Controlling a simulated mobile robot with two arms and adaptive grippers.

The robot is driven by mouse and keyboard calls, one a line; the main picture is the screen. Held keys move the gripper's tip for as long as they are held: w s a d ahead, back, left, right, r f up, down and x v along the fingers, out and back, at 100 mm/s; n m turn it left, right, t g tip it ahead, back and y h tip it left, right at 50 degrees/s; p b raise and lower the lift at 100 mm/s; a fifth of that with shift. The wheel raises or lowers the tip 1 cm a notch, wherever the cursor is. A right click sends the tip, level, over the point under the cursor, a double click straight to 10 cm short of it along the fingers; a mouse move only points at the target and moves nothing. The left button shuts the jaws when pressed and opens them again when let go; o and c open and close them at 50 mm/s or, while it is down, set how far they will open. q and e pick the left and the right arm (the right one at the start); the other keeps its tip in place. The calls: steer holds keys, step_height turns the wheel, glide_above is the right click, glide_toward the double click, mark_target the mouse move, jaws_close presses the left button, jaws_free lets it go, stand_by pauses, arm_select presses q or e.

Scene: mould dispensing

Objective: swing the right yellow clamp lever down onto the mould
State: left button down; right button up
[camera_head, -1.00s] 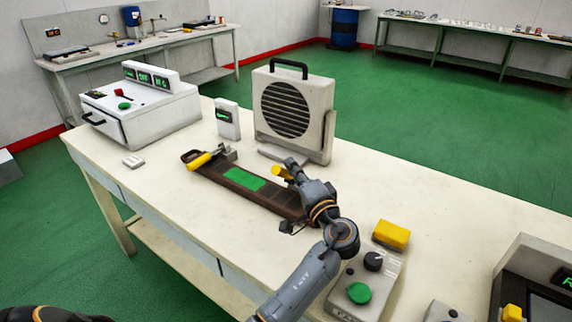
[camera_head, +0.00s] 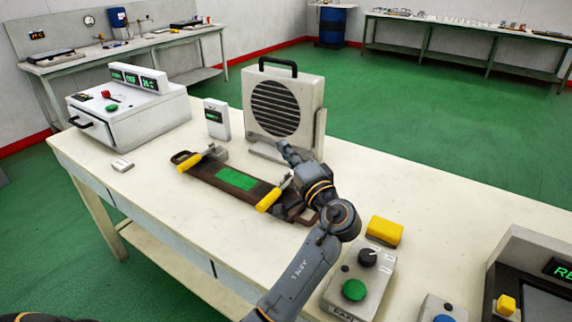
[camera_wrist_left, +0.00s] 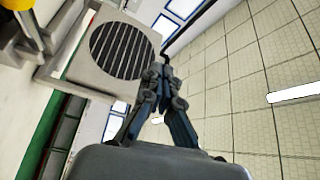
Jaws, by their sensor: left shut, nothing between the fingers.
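The long dark mould (camera_head: 212,180) lies on the white table with a green area in its middle. The right yellow clamp lever (camera_head: 268,201) is tilted down, its handle pointing toward the front left, low over the mould's right part. I cannot tell whether it touches the mould. The left yellow clamp lever (camera_head: 188,163) lies low at the other end. My left gripper (camera_head: 283,146) is shut and empty, above and behind the right clamp, apart from its handle. Its closed fingers show in the left wrist view (camera_wrist_left: 157,76). My right gripper is not in view.
A fan heater (camera_head: 283,103) stands just behind my left gripper. A control box (camera_head: 375,273) with a green button and a yellow block (camera_head: 384,230) are to the right. A white oven-like box (camera_head: 130,115) is at the back left. The table's front left is mostly clear.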

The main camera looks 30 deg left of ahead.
arm_select(q)
step_height(320, 180, up, 5)
steer(key=shift+r, duration=0.1)
stand_by(0.6)
